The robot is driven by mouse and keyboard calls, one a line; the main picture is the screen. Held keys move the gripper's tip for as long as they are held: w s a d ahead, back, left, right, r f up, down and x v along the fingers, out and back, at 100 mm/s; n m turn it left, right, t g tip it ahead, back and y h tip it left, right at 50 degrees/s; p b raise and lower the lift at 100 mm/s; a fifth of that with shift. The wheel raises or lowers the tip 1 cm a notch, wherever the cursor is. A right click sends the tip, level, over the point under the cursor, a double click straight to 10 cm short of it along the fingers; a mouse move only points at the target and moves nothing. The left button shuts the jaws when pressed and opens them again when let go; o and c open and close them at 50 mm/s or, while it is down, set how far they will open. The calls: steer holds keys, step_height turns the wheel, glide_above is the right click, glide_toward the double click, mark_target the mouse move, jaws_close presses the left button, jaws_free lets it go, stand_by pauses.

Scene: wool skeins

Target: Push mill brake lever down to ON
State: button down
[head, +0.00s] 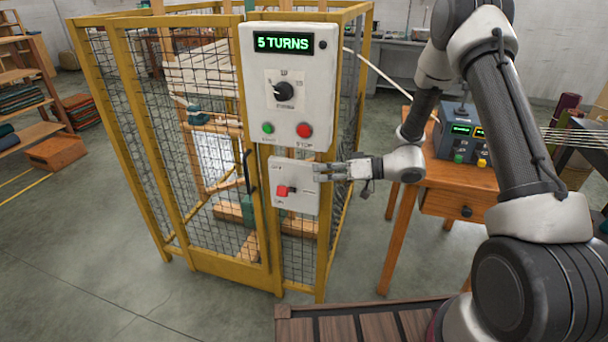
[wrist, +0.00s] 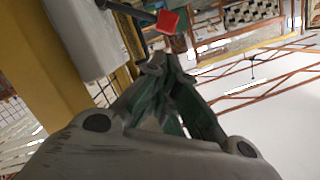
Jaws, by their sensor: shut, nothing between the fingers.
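The brake lever has a red knob (head: 282,191) and a short dark shaft. It sticks out from a light grey plate (head: 306,204) on the yellow mill cage. The small labels above and below it are hard to read. My gripper (head: 317,172) is shut and empty, its fingers pointing left at the plate's upper right edge. It is right of the red knob and a little higher in the picture. In the wrist view the knob (wrist: 167,21) is beyond my fingertips (wrist: 156,66), with a visible gap; no contact shows.
A control panel (head: 255,70) reading "5 TURNS" is above the plate, with a dial and green and red buttons. The yellow mesh cage (head: 185,150) extends left. A wooden table (head: 450,182) with a control box (head: 462,130) stands right.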

mark_target(288, 191)
steer(key=x, duration=0.9)
steer(key=shift+a+f, duration=0.1)
steer(key=shift+a, duration=0.1)
